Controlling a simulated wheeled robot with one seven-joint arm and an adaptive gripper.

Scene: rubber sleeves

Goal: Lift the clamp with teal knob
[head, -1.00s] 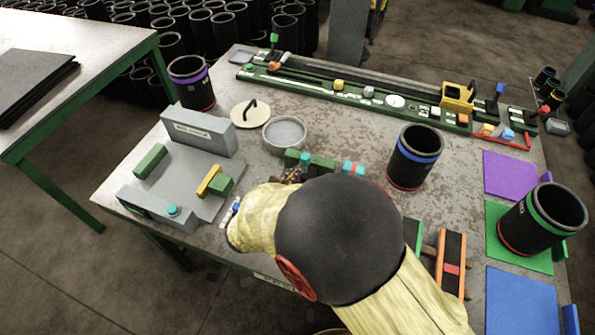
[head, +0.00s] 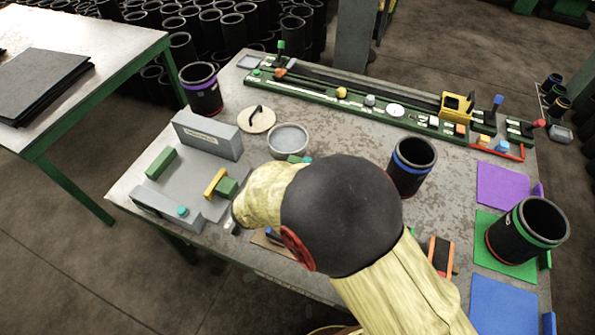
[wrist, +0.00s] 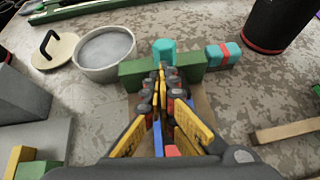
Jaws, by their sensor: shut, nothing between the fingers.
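The clamp with the teal knob is a green block (wrist: 190,67) with a teal knob (wrist: 164,48) standing up at its middle, at the top centre of the wrist view. In the head view my arm hides most of it; only a bit of green (head: 297,158) shows. My gripper (wrist: 163,82) is shut and empty, its fingertips just in front of the block and below the knob in the picture. I cannot tell whether the tips touch the clamp. Blue and red parts show between the finger linkages.
A teal piece with a red band (wrist: 222,55) lies right of the clamp. A grey round dish (wrist: 105,50) and a lid (head: 257,119) stand left. A blue-banded sleeve (head: 411,165) is to the right. A grey fixture (head: 208,137), with another teal knob (head: 183,211) in front, stands left.

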